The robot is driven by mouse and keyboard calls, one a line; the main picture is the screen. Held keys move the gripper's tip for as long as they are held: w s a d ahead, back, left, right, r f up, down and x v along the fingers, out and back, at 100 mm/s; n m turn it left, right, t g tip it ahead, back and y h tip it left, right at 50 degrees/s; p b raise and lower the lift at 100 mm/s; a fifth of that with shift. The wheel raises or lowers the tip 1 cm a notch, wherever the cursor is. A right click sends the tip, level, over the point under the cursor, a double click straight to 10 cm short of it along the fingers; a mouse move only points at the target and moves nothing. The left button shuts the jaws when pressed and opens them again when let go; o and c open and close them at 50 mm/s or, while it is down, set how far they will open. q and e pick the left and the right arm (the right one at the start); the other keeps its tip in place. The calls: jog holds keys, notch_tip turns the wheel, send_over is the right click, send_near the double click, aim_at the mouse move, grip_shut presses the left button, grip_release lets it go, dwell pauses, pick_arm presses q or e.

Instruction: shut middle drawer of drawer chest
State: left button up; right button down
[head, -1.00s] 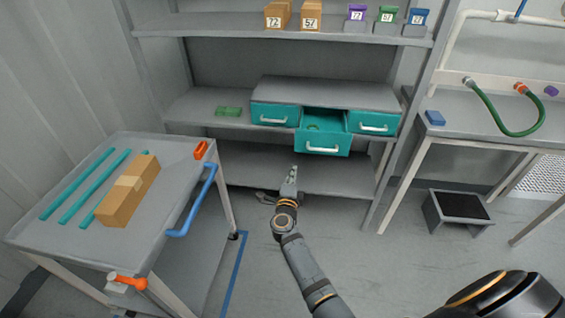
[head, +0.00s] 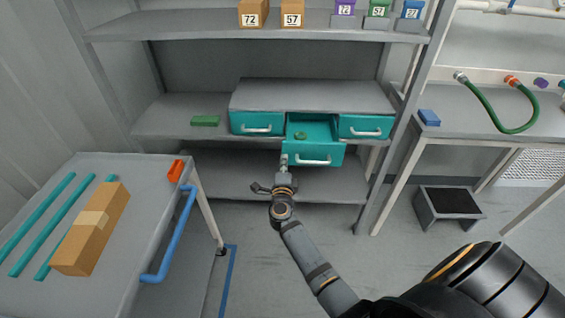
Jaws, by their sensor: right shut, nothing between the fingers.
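The drawer chest (head: 312,94) has a grey top and three teal drawers side by side, and stands on the middle shelf. Its middle drawer (head: 333,158) is pulled out toward me, with a white bar handle (head: 313,162) and a small green item (head: 300,135) inside. The left drawer (head: 257,122) and the right drawer (head: 365,127) are in. My right gripper (head: 284,160) is shut and empty, with its tip at the left end of the middle drawer's front. I cannot tell whether it touches. My left gripper is not in view.
A grey cart (head: 140,222) with a cardboard box (head: 91,228), teal rods and a blue handle (head: 171,235) stands at the left. A green block (head: 205,120) lies left of the chest. A bench (head: 465,118) and a step stool (head: 447,207) are at the right.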

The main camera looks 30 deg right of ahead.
pick_arm(q)
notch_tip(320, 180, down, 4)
jog(key=b, duration=0.3)
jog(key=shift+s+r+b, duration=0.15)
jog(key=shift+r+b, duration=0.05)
jog(key=shift+b, duration=0.1)
pick_arm(e)
jog(key=x, duration=1.3)
jog(key=shift+w, duration=0.25)
jog(key=shift+d, duration=0.1)
